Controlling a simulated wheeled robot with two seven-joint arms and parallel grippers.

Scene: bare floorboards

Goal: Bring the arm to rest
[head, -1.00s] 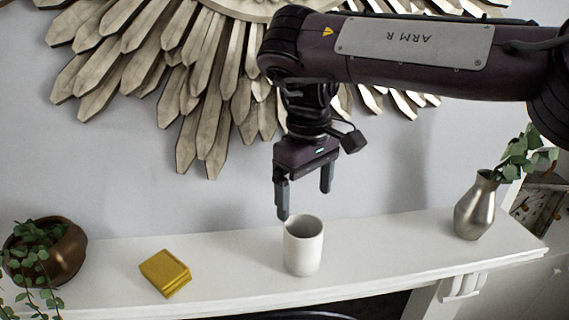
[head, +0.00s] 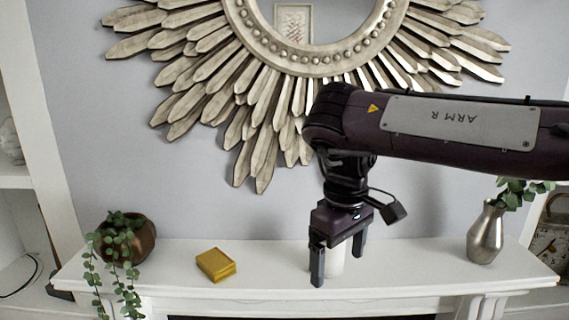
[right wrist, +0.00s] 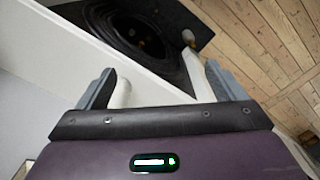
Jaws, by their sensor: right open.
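My right gripper (head: 338,268) hangs fingers-down from my right arm, which comes in from the right. Its two fingers are apart with nothing seen held between them. In the right wrist view the open fingers (right wrist: 160,90) show over the shelf edge and the floor. My left gripper is not in view.
A sunburst mirror (head: 250,75) hangs above. A dark fireplace (right wrist: 140,35) lies below.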

